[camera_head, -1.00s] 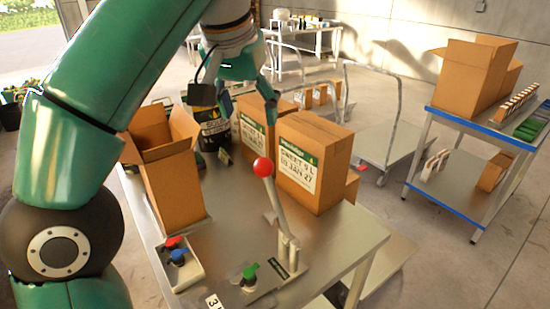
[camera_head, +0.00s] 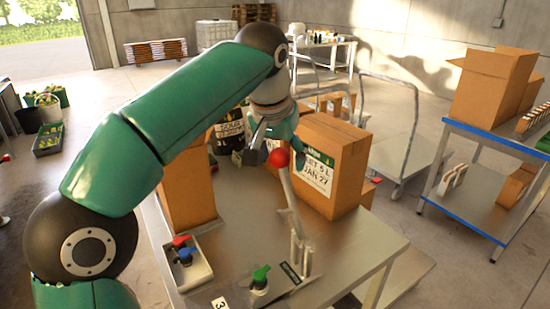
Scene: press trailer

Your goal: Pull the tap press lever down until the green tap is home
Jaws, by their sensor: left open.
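The tap press lever (camera_head: 289,200) stands up from its bracket at the right of the press, tilted slightly, with a red ball knob (camera_head: 279,157) on top. The green tap (camera_head: 260,277) sits on the press plate below and left of the lever. My left gripper (camera_head: 268,158) is open, with its fingers close to the red knob; one dark finger shows left of the knob. I cannot tell whether it touches the knob. Part of the gripper is hidden behind the knob and my arm. My right gripper is not in view.
A tray (camera_head: 190,268) with red and blue taps stands left of the press. A labelled carton (camera_head: 345,165) stands close behind the lever, and another box (camera_head: 188,190) stands at the left. A blue-edged shelf (camera_head: 480,135) is at the right.

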